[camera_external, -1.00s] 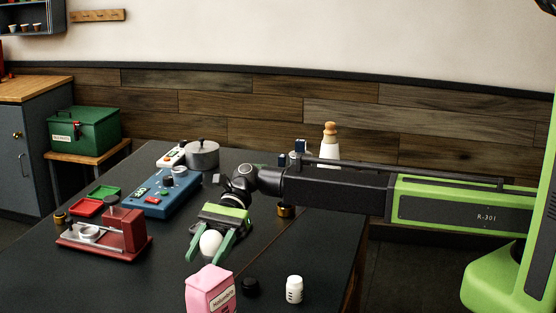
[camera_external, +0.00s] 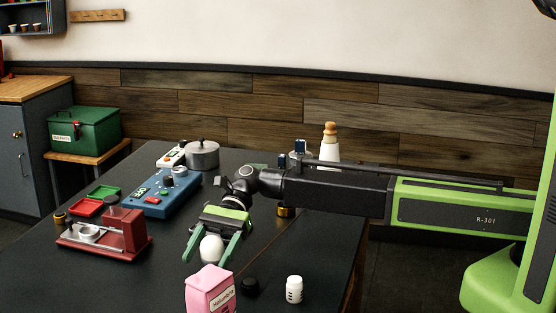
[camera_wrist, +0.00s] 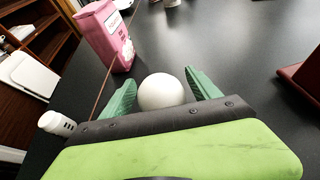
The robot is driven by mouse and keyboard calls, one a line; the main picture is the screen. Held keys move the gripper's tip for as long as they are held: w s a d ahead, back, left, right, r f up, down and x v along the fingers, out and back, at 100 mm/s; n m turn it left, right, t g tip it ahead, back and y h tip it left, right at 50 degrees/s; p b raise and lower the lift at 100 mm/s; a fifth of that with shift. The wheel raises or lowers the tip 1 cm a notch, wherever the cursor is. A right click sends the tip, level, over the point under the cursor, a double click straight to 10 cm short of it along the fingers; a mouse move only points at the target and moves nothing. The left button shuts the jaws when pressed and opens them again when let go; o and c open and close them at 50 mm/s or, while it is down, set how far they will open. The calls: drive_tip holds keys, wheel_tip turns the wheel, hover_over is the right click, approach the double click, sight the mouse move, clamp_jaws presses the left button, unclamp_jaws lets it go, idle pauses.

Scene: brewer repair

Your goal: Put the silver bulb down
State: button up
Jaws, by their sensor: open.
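The silver bulb (camera_external: 211,249) looks like a pale, almost white ball. It sits low at the dark table top (camera_external: 120,276), between the green fingers of my gripper (camera_external: 206,262). The wrist view also shows the bulb (camera_wrist: 161,92) between the two spread fingers (camera_wrist: 160,77), with a visible gap to the right finger. The left finger is close to it; whether it touches is unclear. The gripper is open around the bulb. The bulb's underside is partly hidden by my gripper in the wrist view.
A pink carton (camera_external: 208,291) stands just in front of the bulb, with a black cap (camera_external: 250,285) and a white bottle (camera_external: 294,289) to its right. A red machine (camera_external: 126,232) is to the left. A blue control box (camera_external: 160,193) and a pot (camera_external: 203,155) stand behind.

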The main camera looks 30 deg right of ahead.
drive_tip(key=p+v, duration=0.4)
drive_tip(key=v, duration=0.7)
drive_tip(key=shift+w+d, duration=0.15)
drive_tip(key=shift+d, duration=0.1)
